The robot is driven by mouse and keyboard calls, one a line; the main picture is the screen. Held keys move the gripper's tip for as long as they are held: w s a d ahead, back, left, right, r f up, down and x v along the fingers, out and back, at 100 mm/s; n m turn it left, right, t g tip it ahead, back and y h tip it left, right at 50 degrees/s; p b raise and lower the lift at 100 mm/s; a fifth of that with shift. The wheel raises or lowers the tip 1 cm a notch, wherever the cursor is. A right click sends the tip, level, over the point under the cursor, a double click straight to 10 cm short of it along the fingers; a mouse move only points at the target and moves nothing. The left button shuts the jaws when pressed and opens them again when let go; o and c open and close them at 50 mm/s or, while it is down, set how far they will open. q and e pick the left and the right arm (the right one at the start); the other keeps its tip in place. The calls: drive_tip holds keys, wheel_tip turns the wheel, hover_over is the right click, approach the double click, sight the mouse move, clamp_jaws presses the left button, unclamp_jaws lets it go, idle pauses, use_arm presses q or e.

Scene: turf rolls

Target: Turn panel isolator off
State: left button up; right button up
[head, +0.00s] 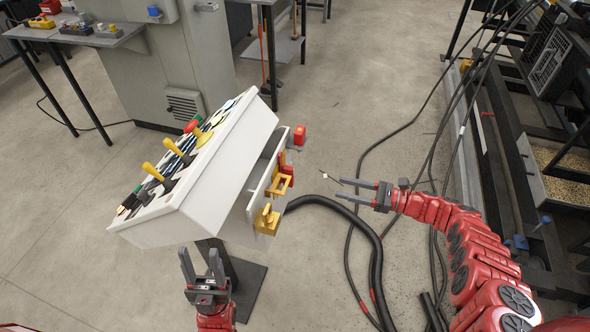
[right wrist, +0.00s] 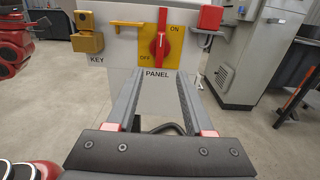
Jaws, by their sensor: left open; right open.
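The panel isolator is a red rotary handle (right wrist: 160,46) on a yellow plate, marked ON at upper right and OFF at lower left, with PANEL below. The handle stands about upright in the right wrist view. In the head view the handle (head: 283,160) shows small and edge-on, on the console's side plate. My right gripper (head: 337,188) is open and empty, pointing at the plate from the right, apart from it. Its fingers (right wrist: 158,80) show below the handle in the right wrist view. My left gripper (head: 199,254) is open and empty in front of the console.
A yellow block (right wrist: 87,36) marked KEY and a yellow bar (right wrist: 126,24) sit left of the handle. A red block (right wrist: 210,17) on a grey bracket juts out at right. The white console (head: 205,190) carries levers. Black cables (head: 375,255) lie on the floor.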

sight(293, 176)
drive_tip(key=b+x, duration=0.1)
drive_tip(key=x, duration=1.4)
drive_tip(key=shift+w+a, duration=0.1)
drive_tip(key=shift+a, duration=0.1)
clamp_jaws()
